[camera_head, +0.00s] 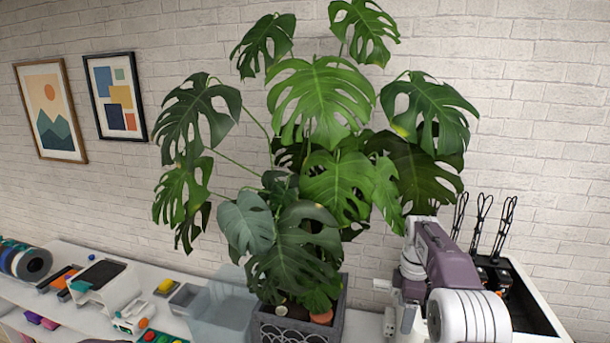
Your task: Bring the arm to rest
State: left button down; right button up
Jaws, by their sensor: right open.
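My right arm (437,262), white and purple-grey, rises from the bottom edge at the right of the head view. My right gripper (395,303) is at the left side of this arm, just right of the dark patterned planter (342,315). It is open, and I see nothing held in it. Its fingers are small and partly hidden by the arm. My left gripper is not in view.
A large monstera plant (325,95) spreads its leaves close above my right arm. A white-edged dark box (550,312) with black tools (480,225) stands right of the arm. A white shelf (75,320) with small items is at left.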

pick_arm(q)
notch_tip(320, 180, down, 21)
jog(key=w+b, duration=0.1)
jog(key=b, duration=1.8)
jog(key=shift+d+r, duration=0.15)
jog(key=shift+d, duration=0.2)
pick_arm(e)
jog(key=s+a+f+m, duration=0.3)
jog(key=s+f+m, duration=0.4)
jog(key=s+f, duration=0.5)
jog(key=s+a+f+m+t, duration=0.1)
jog(key=s+a+f+m, duration=0.3)
jog(key=s+f+m, duration=0.4)
jog(key=s+f, duration=0.4)
jog(key=f, duration=0.4)
jog(key=shift+a+m, duration=0.2)
jog(key=shift+m, duration=0.1)
jog(key=shift+s, duration=0.25)
